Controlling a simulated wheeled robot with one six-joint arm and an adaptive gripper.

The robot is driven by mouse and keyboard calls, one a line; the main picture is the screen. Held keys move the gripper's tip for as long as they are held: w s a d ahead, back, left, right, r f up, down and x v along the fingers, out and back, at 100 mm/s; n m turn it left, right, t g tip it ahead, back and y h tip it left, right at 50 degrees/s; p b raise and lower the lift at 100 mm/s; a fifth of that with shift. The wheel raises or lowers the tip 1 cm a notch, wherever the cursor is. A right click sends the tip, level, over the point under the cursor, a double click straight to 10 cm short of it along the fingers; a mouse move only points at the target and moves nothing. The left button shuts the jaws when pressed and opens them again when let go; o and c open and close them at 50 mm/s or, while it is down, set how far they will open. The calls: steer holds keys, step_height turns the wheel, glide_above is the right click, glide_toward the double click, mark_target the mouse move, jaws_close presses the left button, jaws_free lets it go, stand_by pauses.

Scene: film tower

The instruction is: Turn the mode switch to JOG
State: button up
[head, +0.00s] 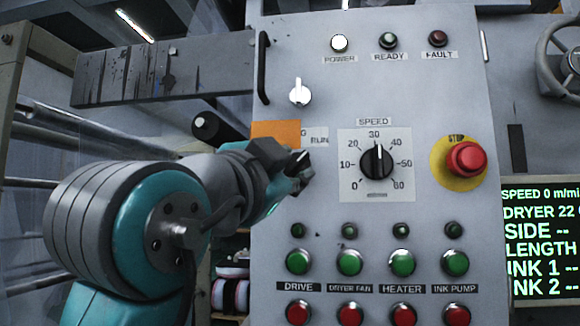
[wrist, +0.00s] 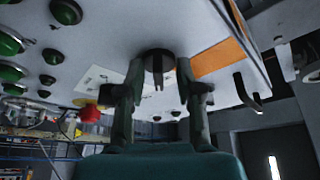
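The mode switch is a dark round knob with a narrow grip (wrist: 158,66), seen in the wrist view. My gripper (wrist: 160,72) is open, with one finger on each side of the switch. I cannot tell whether either finger touches it. In the head view my gripper (head: 302,170) is at the panel, left of the speed dial, and largely hides the switch. The RUN label (head: 319,140) shows just above it. Only the G of the label on the left shows beside an orange card (head: 275,134). The switch's pointing direction is unclear.
A dark handle (head: 262,68) juts out at the upper left.

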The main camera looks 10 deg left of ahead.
jaws_close()
steer(key=shift+n, duration=0.3)
steer(key=n+y, duration=0.1)
steer(key=n, duration=0.1)
steer(key=n+t+y, duration=0.1)
steer(key=n, duration=0.2)
steer(key=shift+d+n+t+y, duration=0.25)
steer(key=shift+n+t+y, duration=0.05)
steer(key=shift+n+y, duration=0.1)
steer(key=shift+r+n+t+y, duration=0.15)
steer(key=shift+n+y, duration=0.6)
steer(key=shift+n, duration=0.75)
steer(key=shift+f+n+t+y, duration=0.1)
steer(key=shift+n+t+y, duration=0.15)
steer(key=shift+n+y, duration=0.9)
steer(key=shift+n+h, duration=0.4)
steer(key=shift+n, duration=0.05)
